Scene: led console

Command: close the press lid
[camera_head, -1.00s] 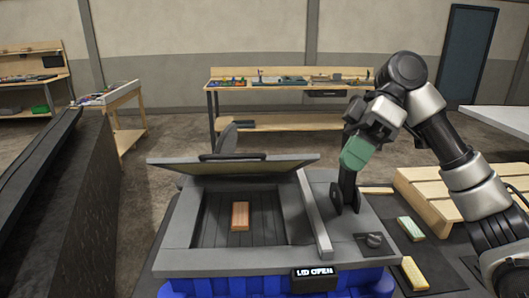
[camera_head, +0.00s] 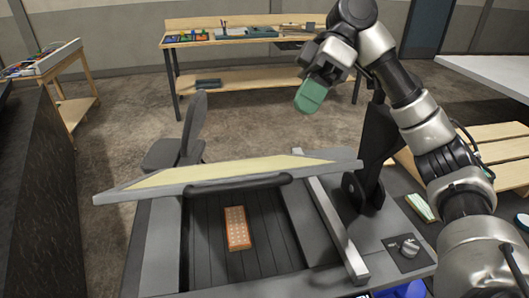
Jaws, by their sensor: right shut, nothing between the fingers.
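The press lid (camera_head: 130,190) is raised above the back part of the press body (camera_head: 155,250). It is a grey slab with a pale yellow face, and a dark bar handle (camera_head: 240,184) runs along its near edge. The dark slatted bed below is open to view, with an orange block (camera_head: 237,228) lying on it. My right gripper (camera_head: 311,97) has green fingers, which are shut and empty. In the picture it is above and behind the lid's right half, apart from it. My left gripper is out of view.
A dark upright arm piece (camera_head: 375,150) and a knob (camera_head: 410,246) are at the press's right. A pale green block (camera_head: 421,207) lies beside a wooden pallet (camera_head: 490,150). A workbench (camera_head: 240,80) stands behind, with open floor before it.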

